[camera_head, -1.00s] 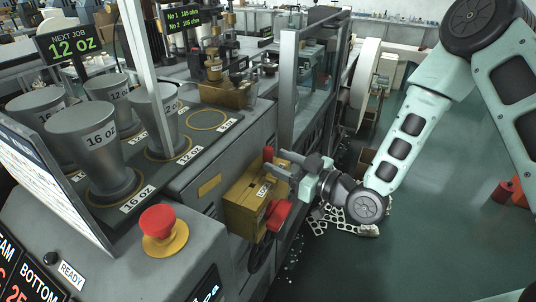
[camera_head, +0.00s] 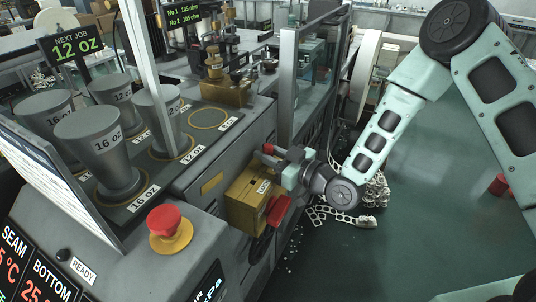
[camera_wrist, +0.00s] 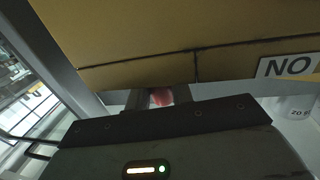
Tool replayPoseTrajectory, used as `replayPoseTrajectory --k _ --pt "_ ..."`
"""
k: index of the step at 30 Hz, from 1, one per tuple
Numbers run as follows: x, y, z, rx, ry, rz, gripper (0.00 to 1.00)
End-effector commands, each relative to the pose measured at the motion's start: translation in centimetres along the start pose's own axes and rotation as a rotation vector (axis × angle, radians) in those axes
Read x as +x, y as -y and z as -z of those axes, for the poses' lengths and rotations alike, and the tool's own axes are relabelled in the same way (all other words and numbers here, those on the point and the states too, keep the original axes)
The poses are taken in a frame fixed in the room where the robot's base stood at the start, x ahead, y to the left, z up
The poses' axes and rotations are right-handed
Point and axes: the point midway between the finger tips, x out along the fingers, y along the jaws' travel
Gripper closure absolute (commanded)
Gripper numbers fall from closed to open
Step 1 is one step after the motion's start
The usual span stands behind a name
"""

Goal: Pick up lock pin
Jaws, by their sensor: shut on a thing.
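The red lock pin (camera_head: 268,149) shows as a small red tip at the top right of the brass-coloured box (camera_head: 243,201) marked LOCK. My gripper (camera_head: 271,156) reaches in from the right above this box and is shut on the pin. In the wrist view the red pin (camera_wrist: 161,97) shows between the fingers, below a large tan face with a dark seam. Most of the pin is hidden by the fingers. I cannot tell whether its lower end is still in the box.
A red handle (camera_head: 278,210) sits on the box's right side. A red emergency button (camera_head: 170,222) is on the console. Grey cup forms (camera_head: 103,147) stand on the machine top at left. A glass guard frame (camera_head: 287,85) rises behind my gripper. Open floor lies to the right.

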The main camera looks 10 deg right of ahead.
Motion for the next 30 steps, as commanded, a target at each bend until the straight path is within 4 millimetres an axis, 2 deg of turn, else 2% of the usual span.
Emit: replayPoseTrajectory --k 5,11,30 --pt "0.0 0.0 0.3 0.0 -0.001 0.0 1.0" --pt "0.0 0.0 1.7 -0.003 -0.002 0.0 1.0" --pt "0.0 0.0 9.1 -0.003 -0.001 0.0 1.0"
